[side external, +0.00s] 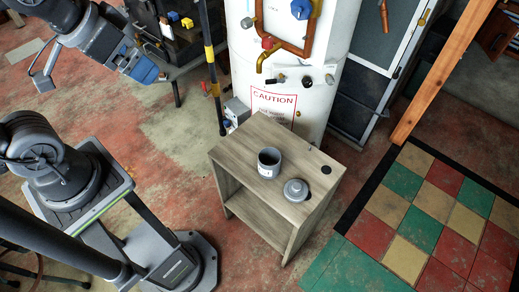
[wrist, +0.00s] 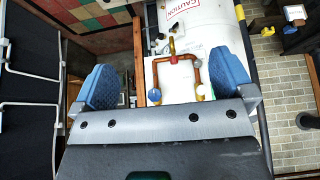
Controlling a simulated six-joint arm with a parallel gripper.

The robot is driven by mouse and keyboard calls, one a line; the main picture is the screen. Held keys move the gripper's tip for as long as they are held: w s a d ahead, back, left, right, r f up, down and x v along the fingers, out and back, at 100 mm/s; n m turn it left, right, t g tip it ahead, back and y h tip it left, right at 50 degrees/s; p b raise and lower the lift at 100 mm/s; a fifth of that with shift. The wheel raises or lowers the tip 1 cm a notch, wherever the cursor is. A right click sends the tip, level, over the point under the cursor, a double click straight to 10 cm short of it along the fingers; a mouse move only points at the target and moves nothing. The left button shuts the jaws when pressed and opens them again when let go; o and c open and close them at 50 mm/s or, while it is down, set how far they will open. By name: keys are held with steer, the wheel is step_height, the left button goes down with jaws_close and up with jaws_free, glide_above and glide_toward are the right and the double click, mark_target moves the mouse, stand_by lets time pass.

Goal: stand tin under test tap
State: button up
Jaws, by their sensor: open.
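A dark grey tin (side external: 269,165) stands upright with its top open on a small wooden stand (side external: 235,152). A grey lid with a knob (side external: 296,190) lies beside it, near the stand's front right edge. The brass tap (side external: 263,62) with a red handle sticks out from the white tank, above and behind the stand. Copper pipe and a brass fitting (wrist: 172,48) show in the wrist view. My gripper (side external: 143,72) is at upper left, well apart from the tin. Its blue-padded fingers are spread and empty in the wrist view (wrist: 165,85). The tin is not visible there.
The white tank (side external: 290,85) with a caution label stands right behind the wooden stand. A yellow-and-black pole (side external: 211,75) rises left of the tank. A wooden post (side external: 440,75) and a checkered mat (side external: 430,215) are at right. A round black spot (side external: 326,169) marks the stand top.

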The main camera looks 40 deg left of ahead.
steer(key=shift+w, duration=0.1)
steer(key=m+t+y, duration=0.2)
steer(key=m+y, duration=1)
steer(key=m, duration=0.9)
glide_above(269, 171)
steer(key=s+d, duration=0.3)
step_height(269, 171, down, 31)
steer(key=s+d+f+m+t, duration=0.2)
steer(key=f+m+t, duration=0.15)
steer(key=f, duration=0.35)
steer(key=s+d+f+m+t, duration=0.1)
steer(key=s+f+m+t, duration=0.1)
steer(key=f+m+t, duration=0.3)
steer(key=w+a, duration=0.1)
steer(key=w, duration=0.1)
steer(key=w+a+n+g, duration=0.1)
steer(key=w+a, duration=0.1)
steer(key=w+a+f+g, duration=0.1)
steer(key=w, duration=0.1)
steer(key=shift+a+h, duration=0.3)
steer(key=shift+a, duration=0.1)
steer(key=w+a, duration=0.1)
steer(key=w+a+f, duration=0.1)
steer(key=w+a, duration=0.1)
steer(key=shift+w, duration=0.1)
steer(key=shift+w+a, duration=0.25)
steer(key=shift+w, duration=0.1)
